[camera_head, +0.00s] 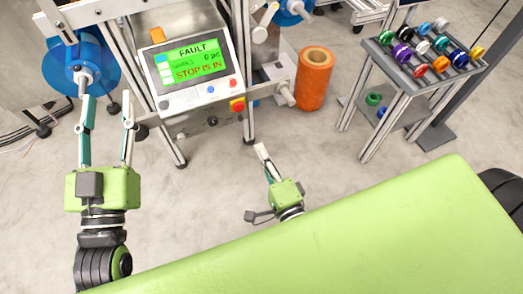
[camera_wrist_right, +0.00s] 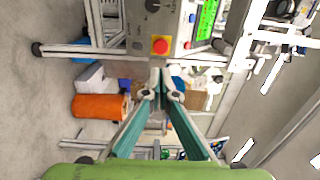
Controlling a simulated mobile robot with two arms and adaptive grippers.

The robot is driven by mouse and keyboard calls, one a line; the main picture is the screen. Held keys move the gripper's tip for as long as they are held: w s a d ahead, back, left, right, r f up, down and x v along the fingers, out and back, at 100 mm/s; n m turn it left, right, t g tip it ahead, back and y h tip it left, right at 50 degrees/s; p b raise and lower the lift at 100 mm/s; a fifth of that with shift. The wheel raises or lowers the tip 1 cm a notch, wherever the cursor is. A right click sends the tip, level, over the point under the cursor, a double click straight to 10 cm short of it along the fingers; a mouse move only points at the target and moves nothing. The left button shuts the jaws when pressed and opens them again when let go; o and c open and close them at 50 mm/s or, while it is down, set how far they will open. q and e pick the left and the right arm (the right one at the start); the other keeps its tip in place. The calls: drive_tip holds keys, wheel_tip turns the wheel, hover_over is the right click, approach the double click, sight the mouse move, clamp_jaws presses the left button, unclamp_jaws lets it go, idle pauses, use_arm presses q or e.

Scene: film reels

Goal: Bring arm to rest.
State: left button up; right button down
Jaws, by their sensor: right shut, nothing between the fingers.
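My left gripper (camera_head: 109,108) is at the left of the head view. Its two fingers are spread well apart and nothing shows between them. My right gripper (camera_head: 262,152) is near the middle of the head view, above the floor and just past the green surface. Its fingers are together and empty. In the right wrist view the fingertips of my right gripper (camera_wrist_right: 161,82) meet. Most of my right arm is hidden behind the green surface in the head view.
A machine's control panel (camera_head: 190,68) reads "FAULT" and "STOP IS IN"; a red button (camera_head: 237,104) sits below it. A blue reel (camera_head: 84,68) is beyond my left gripper. An orange roll (camera_head: 315,80) stands on the floor. A rack (camera_head: 389,82) holds several coloured reels.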

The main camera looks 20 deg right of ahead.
idle(0.4)
